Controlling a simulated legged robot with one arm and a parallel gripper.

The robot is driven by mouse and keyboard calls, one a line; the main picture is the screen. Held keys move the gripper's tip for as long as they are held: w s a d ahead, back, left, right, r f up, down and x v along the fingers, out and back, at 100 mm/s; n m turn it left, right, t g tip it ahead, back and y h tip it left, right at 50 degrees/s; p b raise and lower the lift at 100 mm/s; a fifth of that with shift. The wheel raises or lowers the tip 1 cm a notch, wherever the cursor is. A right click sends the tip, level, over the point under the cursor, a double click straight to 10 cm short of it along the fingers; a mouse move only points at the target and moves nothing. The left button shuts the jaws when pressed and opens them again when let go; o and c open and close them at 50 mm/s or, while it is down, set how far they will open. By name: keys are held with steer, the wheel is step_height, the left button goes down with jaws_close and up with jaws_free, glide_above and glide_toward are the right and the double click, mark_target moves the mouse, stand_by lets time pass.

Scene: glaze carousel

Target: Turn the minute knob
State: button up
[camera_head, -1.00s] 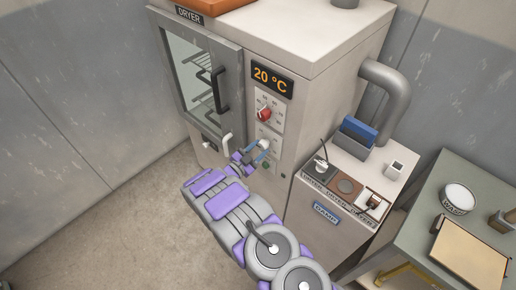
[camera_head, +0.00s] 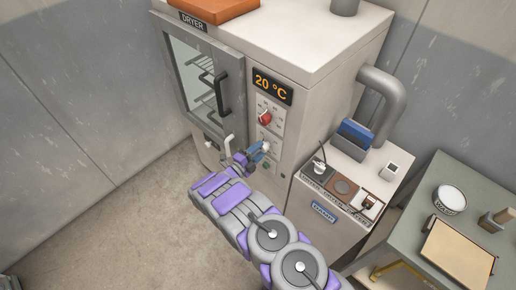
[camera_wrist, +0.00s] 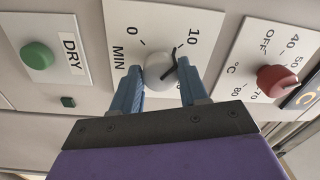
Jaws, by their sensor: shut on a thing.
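The minute knob (camera_wrist: 160,70) is a pale grey dial on a white plate marked MIN, with 0 and 10 on its scale. In the wrist view it sits between the blue fingers of my gripper (camera_wrist: 165,86), which is shut on it. A dark pointer mark shows on the knob, near the 10 side. In the head view my gripper (camera_head: 257,153) reaches the dryer's front panel below the red knob, and the minute knob (camera_head: 266,146) is partly hidden by it.
The red temperature knob (camera_wrist: 277,80) is on one side and the green DRY button (camera_wrist: 37,55) on the other. The dryer display (camera_head: 272,86) reads 20 °C. The glass door handle (camera_head: 221,95) is left. A low cabinet (camera_head: 325,208) and table (camera_head: 400,240) stand right.

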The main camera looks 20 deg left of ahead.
steer(key=shift+m+p, duration=0.3)
steer(key=shift+m, duration=0.1)
steer(key=shift+s+d+f+m, duration=0.1)
steer(key=shift+f+m, duration=0.1)
steer(key=shift+m, duration=0.1)
steer(key=o, duration=1.1)
steer(key=shift+r, duration=0.1)
steer(key=shift+c, duration=0.2)
steer(key=p+v, duration=0.2)
steer(key=v, duration=1.5)
steer(key=shift+a, duration=0.25)
